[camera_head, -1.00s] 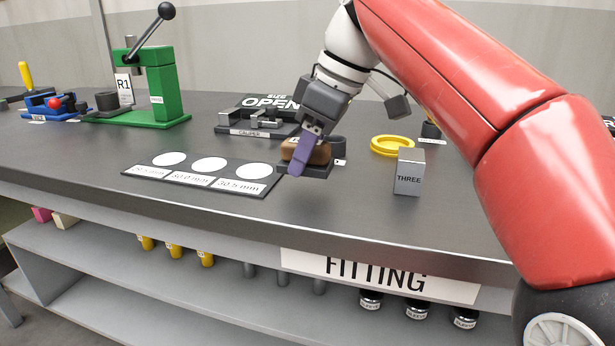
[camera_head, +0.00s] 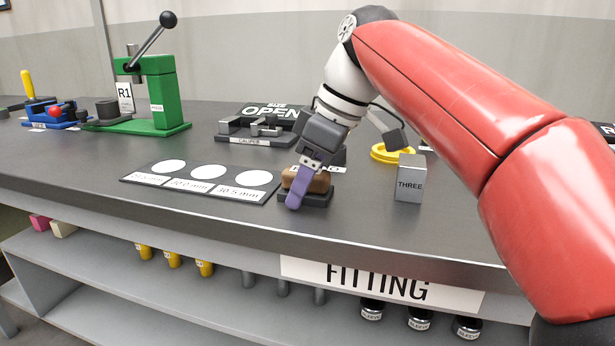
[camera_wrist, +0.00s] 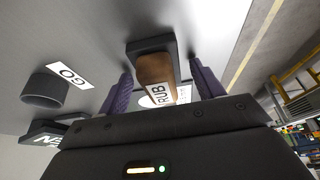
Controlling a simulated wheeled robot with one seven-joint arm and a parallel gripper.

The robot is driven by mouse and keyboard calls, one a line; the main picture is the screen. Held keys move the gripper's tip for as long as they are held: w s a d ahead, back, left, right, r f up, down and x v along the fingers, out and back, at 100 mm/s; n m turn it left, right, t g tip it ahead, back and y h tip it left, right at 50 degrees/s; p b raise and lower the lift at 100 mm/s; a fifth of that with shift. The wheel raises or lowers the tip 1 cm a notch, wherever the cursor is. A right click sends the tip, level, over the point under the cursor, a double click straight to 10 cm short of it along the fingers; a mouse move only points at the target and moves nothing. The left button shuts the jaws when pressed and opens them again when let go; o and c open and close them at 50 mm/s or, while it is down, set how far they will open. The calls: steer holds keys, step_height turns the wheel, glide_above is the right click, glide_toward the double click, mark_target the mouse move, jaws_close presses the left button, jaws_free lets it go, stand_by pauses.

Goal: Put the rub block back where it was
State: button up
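The rub block (camera_head: 312,182) is brown with rounded edges. It sits on a small dark holder (camera_head: 319,199) near the front of the bench. In the wrist view the block (camera_wrist: 155,69) shows a white label reading RUB, with the dark holder (camera_wrist: 150,45) beyond it. My gripper (camera_wrist: 158,80) has purple fingers, one on each side of the block, with a visible gap on both sides. In the head view my gripper (camera_head: 298,188) is at the block, and its near finger hides part of it.
A card with three white discs (camera_head: 205,178) lies just left. A grey block marked THREE (camera_head: 410,178) stands right, with a yellow ring (camera_head: 391,152) behind it. A caliper stand (camera_head: 254,138) is behind. A dark cylinder (camera_wrist: 46,88) stands near a GO label. A green press (camera_head: 155,95) is farther left.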

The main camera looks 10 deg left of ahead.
mark_target(325, 172)
steer(key=shift+r, duration=0.1)
steer(key=p+v, duration=0.1)
steer(key=v, duration=0.3)
steer(key=p+v, duration=0.1)
steer(key=v, duration=0.1)
steer(key=shift+w+a+r+p, duration=0.1)
steer(key=shift+w+r+p, duration=0.25)
steer(key=shift+r, duration=0.15)
steer(key=shift+d+r, duration=0.25)
steer(key=shift+r, duration=0.25)
steer(key=shift+s, duration=0.2)
